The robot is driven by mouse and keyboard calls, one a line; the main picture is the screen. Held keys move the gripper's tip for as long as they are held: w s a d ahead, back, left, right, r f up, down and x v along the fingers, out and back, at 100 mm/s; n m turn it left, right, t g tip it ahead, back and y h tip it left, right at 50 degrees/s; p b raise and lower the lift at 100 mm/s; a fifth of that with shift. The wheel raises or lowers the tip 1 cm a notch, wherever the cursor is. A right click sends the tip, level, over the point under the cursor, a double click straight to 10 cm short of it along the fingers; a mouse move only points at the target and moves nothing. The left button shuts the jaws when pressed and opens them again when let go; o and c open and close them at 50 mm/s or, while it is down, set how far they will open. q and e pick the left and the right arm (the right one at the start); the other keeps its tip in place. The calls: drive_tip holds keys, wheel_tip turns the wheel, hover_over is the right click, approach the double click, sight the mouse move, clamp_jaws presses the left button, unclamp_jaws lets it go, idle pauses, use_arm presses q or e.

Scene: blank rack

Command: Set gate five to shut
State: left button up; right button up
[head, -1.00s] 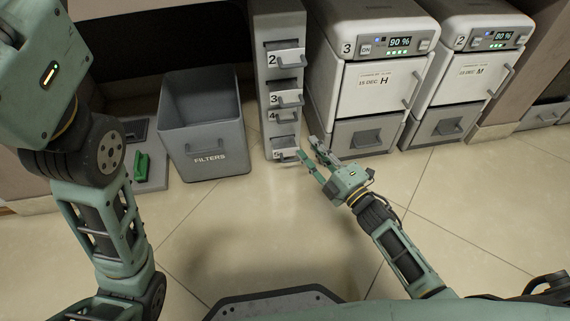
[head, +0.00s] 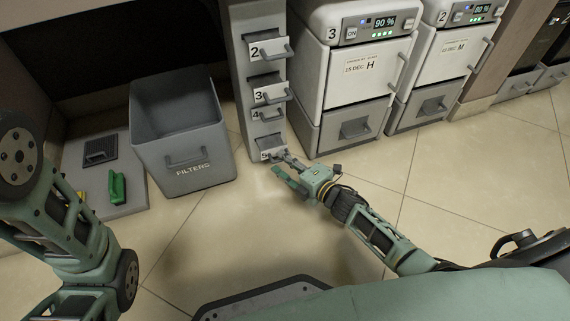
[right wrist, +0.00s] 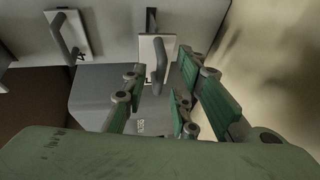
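The grey rack (head: 240,85) stands upright with numbered gates one above another. Gate five (head: 266,144) is the lowest, near the floor, with a small numbered label and a handle. My right gripper (head: 284,166) is right at gate five, and its fingers partly cover the front there. In the right wrist view its fingers (right wrist: 168,100) are spread and empty. A dark handle on a white plate (right wrist: 156,60) lies just beyond and between them; I cannot tell whether they touch. My left gripper is out of view; only my left arm shows.
Gate three (head: 271,93) and gate two (head: 269,48) are above. White unit 3 (head: 357,70) stands close on the right. The floor in front is clear.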

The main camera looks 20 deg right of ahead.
clamp_jaws()
idle(0.6)
